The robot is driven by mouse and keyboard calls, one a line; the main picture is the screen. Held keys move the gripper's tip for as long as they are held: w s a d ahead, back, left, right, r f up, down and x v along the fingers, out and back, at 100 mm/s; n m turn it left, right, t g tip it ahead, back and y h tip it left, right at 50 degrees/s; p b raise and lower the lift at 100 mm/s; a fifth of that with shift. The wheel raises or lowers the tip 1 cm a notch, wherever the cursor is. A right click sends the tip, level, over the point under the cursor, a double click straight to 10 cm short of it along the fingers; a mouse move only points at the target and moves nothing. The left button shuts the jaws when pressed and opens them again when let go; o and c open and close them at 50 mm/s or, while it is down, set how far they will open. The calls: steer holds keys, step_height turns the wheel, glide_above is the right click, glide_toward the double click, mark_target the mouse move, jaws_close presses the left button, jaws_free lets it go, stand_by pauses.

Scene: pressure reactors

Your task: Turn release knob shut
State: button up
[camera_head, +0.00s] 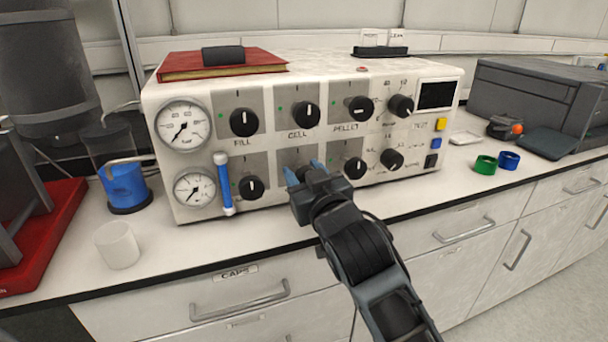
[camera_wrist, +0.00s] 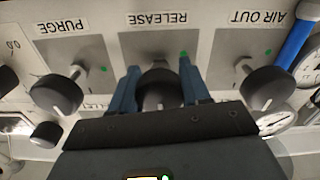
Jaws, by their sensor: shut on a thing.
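The release knob (camera_wrist: 157,92) is a dark round knob on a grey plate under the label RELEASE, seen upside down in the wrist view. My gripper (camera_wrist: 157,88) has its two blue fingers on either side of the knob and is shut on it. In the head view my gripper (camera_head: 305,174) reaches the lower middle of the white control panel (camera_head: 280,213) and hides the knob. A green dot shows by the tip of one finger.
The air out knob (camera_head: 251,188) and purge knob (camera_head: 355,167) flank my gripper closely. A blue vertical tube (camera_head: 224,184) and gauges (camera_head: 183,125) are at left. A white cup (camera_head: 117,245) stands on the counter. The counter just before the panel is mostly clear.

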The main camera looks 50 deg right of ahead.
steer(key=shift+f, duration=0.25)
steer(key=o, duration=0.8)
steer(key=shift+o, duration=1.3)
steer(key=shift+r, duration=0.15)
steer(key=v, duration=0.7)
steer(key=shift+s+a+b, duration=0.2)
steer(key=shift+s+b, duration=0.15)
steer(key=shift+b, duration=0.05)
